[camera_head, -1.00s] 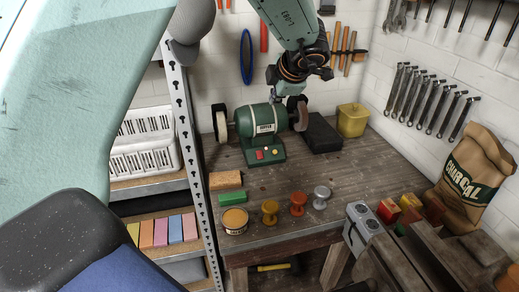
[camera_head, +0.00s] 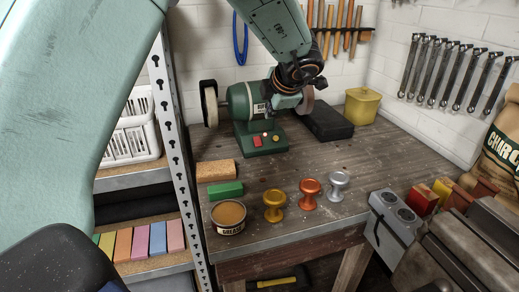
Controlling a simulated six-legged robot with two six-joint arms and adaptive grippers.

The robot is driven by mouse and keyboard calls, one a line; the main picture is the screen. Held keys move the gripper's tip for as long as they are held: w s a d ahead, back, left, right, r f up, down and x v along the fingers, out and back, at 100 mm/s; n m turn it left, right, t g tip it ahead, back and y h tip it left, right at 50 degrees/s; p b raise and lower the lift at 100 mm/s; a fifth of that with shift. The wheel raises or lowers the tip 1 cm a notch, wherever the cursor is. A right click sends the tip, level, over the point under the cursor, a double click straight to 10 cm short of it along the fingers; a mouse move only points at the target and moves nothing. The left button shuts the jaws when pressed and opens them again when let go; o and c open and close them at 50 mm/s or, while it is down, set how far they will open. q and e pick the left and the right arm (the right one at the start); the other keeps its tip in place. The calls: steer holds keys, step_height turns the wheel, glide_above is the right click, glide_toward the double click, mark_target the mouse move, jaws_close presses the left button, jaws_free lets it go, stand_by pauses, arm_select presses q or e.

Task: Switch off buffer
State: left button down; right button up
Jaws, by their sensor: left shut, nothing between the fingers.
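The green buffer (camera_head: 239,103) stands on the back of the wooden workbench, with a pale wheel (camera_head: 209,104) on its left and a brownish wheel (camera_head: 307,99) on its right. Its base carries a red button (camera_head: 257,141) and a yellowish button (camera_head: 276,138). My left gripper (camera_head: 268,112) comes down from the top, shut and empty, in front of the buffer's right half. Its tips are just above the buttons and hide part of the label. I cannot tell whether they touch the buffer. My right gripper is out of view.
A black box (camera_head: 328,121) and a yellow bin (camera_head: 362,105) stand right of the buffer. A sanding block (camera_head: 218,171), green block (camera_head: 226,190), grease tin (camera_head: 228,217) and three knobs (camera_head: 274,206) line the front. A metal shelf (camera_head: 170,130) stands left. The bench middle is clear.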

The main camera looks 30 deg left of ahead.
arm_select(q)
steer(key=f, duration=0.2)
steer(key=b, duration=0.4)
glide_toward(258, 138)
steer(key=x, duration=0.6)
steer(key=shift+w+a+f, duration=0.15)
steer(key=shift+f, duration=0.2)
steer(key=shift+w+a+p, duration=0.1)
steer(key=shift+a+p, duration=0.05)
steer(key=shift+p, duration=0.85)
steer(key=shift+a+f, duration=0.1)
steer(key=shift+f, duration=0.05)
